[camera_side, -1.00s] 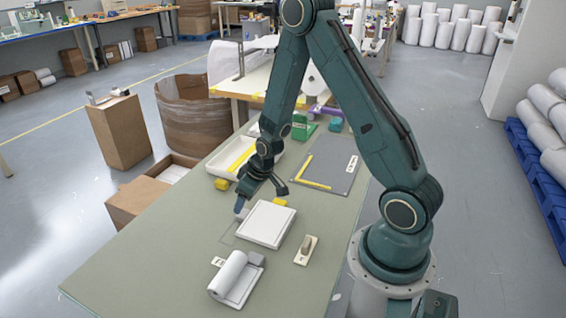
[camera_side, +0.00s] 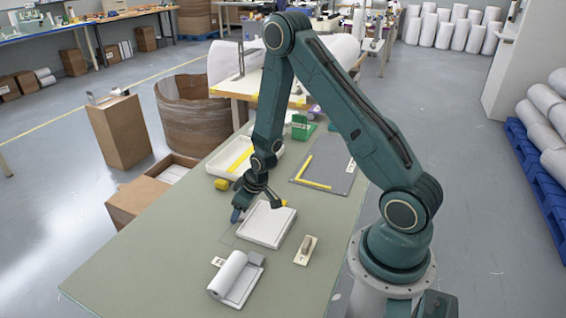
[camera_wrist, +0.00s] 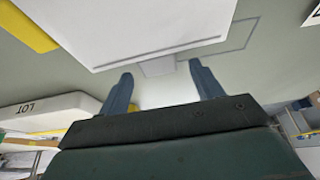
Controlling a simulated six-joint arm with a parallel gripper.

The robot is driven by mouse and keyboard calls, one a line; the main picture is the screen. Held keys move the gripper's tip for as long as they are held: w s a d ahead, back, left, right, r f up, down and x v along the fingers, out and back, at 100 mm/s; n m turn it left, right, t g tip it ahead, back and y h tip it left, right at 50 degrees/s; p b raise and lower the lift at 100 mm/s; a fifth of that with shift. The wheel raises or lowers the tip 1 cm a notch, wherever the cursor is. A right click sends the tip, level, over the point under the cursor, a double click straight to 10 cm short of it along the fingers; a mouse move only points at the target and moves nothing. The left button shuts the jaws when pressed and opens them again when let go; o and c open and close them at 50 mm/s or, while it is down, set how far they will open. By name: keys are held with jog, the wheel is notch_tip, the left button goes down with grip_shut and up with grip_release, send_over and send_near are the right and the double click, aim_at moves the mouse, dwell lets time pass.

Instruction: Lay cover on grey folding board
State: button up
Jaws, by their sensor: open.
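The cover, a flat white folded piece (camera_side: 267,223), lies on the green-grey table near the middle of the side view. It also fills the top of the wrist view (camera_wrist: 135,25), with a small pale tab (camera_wrist: 158,67) at its near edge. The grey folding board (camera_side: 326,172), marked with a yellow L-shaped strip, lies farther back to the right and is bare of cloth. My gripper (camera_side: 255,209) is open at the cover's back-left end. In the wrist view its two blue fingertips (camera_wrist: 162,82) stand apart on either side of the tab. I cannot tell whether they touch it.
A white roll on a stand (camera_side: 232,278) is at the front, and a small block with a knob (camera_side: 306,250) is right of the cover.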

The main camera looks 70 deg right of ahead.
jog(key=shift+w+f, duration=0.15)
jog(key=shift+f, duration=0.15)
jog(key=shift+c, duration=0.4)
jog(key=c, duration=1.2)
jog(key=shift+r, duration=0.2)
notch_tip(320, 180, up, 20)
jog(key=shift+f, duration=0.15)
dwell(0.4)
